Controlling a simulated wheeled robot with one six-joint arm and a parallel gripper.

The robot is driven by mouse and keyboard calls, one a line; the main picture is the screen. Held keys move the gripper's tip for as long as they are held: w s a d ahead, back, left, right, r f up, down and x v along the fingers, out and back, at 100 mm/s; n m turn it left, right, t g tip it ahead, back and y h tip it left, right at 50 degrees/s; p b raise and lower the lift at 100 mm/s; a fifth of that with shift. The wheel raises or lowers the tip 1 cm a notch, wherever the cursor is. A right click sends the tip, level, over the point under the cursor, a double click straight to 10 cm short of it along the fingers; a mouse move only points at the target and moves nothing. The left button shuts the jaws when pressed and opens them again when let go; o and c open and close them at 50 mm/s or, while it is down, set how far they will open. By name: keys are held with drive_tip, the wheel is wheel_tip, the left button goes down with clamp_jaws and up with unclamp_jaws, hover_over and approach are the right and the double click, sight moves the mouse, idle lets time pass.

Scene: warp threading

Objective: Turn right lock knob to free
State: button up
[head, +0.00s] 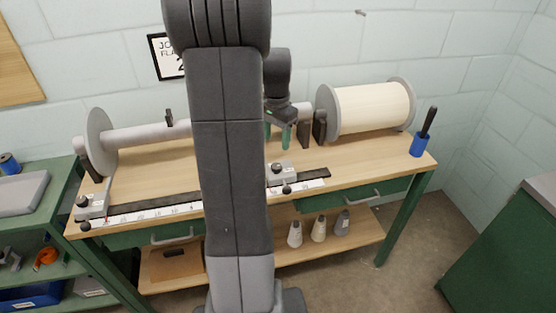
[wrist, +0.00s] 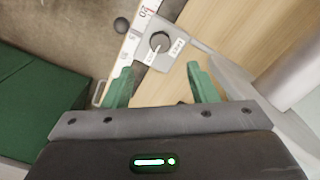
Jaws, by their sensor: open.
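The right lock knob (wrist: 159,40) is a black round knob with a white pointer line, on a grey block (head: 281,171) on the ruled rail. In the wrist view two small white labels sit by the knob; their words are too small to read surely. The pointer appears to aim at the lower-left label. My gripper (wrist: 159,72) is open and empty, its two green fingers apart, with the knob beyond the fingertips and between their lines. In the head view my gripper (head: 278,137) hangs above the bench, behind the block, apart from it.
A similar left block (head: 92,206) sits at the rail's left end. A large cream-wound roll (head: 372,108) stands at the back right, a bare roller (head: 140,135) at the left. A blue cup (head: 418,145) holds a black-handled tool. A black ball (wrist: 122,25) sits by the rail.

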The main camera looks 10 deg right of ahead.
sight(276, 166)
wheel_tip(276, 166, down, 10)
idle(0.3)
drive_tip(key=shift+c, duration=0.2)
drive_tip(key=c, duration=0.9)
